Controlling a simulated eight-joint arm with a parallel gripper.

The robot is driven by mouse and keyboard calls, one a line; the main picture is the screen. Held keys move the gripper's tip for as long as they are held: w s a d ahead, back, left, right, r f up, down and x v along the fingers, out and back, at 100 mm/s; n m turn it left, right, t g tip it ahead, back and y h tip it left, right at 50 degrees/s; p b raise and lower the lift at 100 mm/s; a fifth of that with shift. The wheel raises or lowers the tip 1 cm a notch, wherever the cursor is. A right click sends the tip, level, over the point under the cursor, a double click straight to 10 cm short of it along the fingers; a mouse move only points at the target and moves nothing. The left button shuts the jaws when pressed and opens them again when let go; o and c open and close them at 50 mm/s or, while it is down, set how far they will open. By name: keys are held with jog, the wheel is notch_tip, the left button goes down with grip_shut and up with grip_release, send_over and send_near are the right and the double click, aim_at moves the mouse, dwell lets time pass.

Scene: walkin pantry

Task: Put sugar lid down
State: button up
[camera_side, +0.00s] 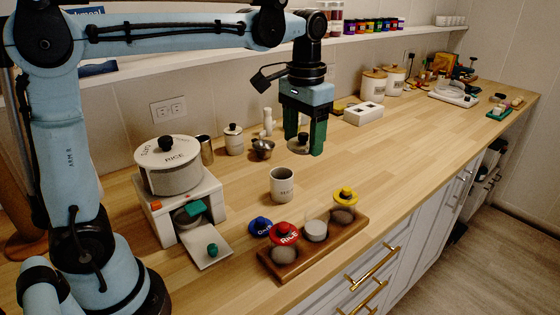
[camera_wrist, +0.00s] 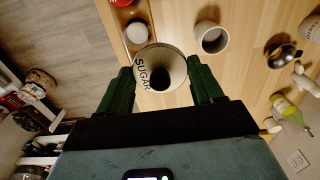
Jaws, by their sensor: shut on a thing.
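My gripper (camera_side: 304,148) is shut on the sugar lid (camera_side: 299,149), a pale disc with a dark knob. It holds the lid above the wooden counter, behind the grey mug. In the wrist view the lid (camera_wrist: 149,62), lettered SUGAR, sits between the two green fingers of my gripper (camera_wrist: 160,85). An open jar with pale contents (camera_side: 316,230) stands on the wooden tray (camera_side: 318,252), between the red RICE-lidded jar (camera_side: 284,240) and the yellow-lidded jar (camera_side: 343,205). The open jar also shows in the wrist view (camera_wrist: 137,33).
A blue lid (camera_side: 260,226) is at the tray's left end. A grey mug (camera_side: 282,185) stands behind the tray. Counter right of the mug is clear.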

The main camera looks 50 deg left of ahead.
jog(key=s+a+f+n, duration=0.5)
jog(key=s+f+n, duration=0.2)
jog(key=f+n, duration=0.25)
send_over(243, 200)
jog(key=shift+m, duration=0.25)
notch_tip(243, 200, down, 7)
jog(key=shift+f, duration=2)
jog(key=shift+f, duration=0.1)
jog(key=o, duration=1)
